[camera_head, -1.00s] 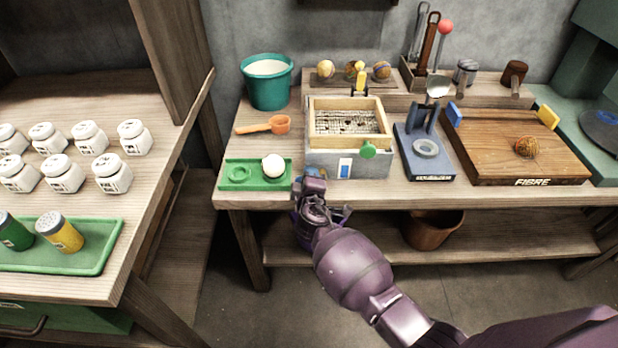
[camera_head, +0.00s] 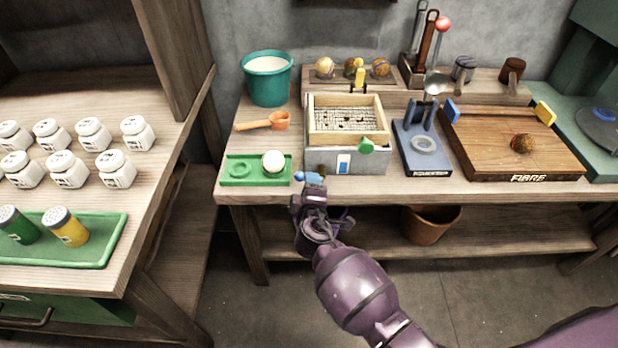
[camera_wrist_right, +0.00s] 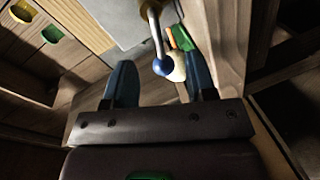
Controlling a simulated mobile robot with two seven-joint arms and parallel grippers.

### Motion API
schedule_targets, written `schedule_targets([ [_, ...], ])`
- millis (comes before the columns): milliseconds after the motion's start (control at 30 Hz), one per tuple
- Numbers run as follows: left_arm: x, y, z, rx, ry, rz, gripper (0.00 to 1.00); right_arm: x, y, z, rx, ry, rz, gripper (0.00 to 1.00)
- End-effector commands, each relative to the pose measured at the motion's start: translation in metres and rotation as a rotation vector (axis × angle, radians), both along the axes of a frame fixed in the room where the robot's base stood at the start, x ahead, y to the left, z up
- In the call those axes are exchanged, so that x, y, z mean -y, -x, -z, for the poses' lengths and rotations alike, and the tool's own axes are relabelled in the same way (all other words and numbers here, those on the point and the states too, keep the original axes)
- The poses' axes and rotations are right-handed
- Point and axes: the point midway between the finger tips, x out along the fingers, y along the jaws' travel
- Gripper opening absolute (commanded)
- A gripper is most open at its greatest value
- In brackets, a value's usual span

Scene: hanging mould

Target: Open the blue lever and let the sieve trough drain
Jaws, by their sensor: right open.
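The sieve trough is a grey box (camera_head: 365,161) with a wooden-framed mesh sieve (camera_head: 347,113) on top, at the middle bench. The blue lever (camera_head: 300,176) has a round knob at the trough's lower left front. In the right wrist view the blue knob (camera_wrist_right: 163,67) sits on a metal rod, seen between the spread fingers. My right gripper (camera_head: 313,181) is at the trough's front left, below the bench-top edge in the picture. It is open; its blue fingers (camera_wrist_right: 160,84) stand either side of the knob, with gaps visible. My left gripper is out of view.
A blue stand (camera_head: 424,163) is close on the right. A brown pot (camera_head: 430,225) stands on the lower shelf.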

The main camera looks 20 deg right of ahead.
Motion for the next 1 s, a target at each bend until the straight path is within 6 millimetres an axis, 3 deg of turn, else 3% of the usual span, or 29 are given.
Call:
schedule_targets([
  [200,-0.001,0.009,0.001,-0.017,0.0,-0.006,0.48,-0.007,0.03,-0.006,0.0,0.0,-0.001,0.51],
  [367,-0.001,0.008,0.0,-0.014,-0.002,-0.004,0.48,-0.01,0.041,-0.008,0.0,0.0,-0.001,0.51],
  [1000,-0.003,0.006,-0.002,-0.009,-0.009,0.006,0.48,-0.011,0.044,-0.008,0.001,-0.003,-0.004,0.51],
])
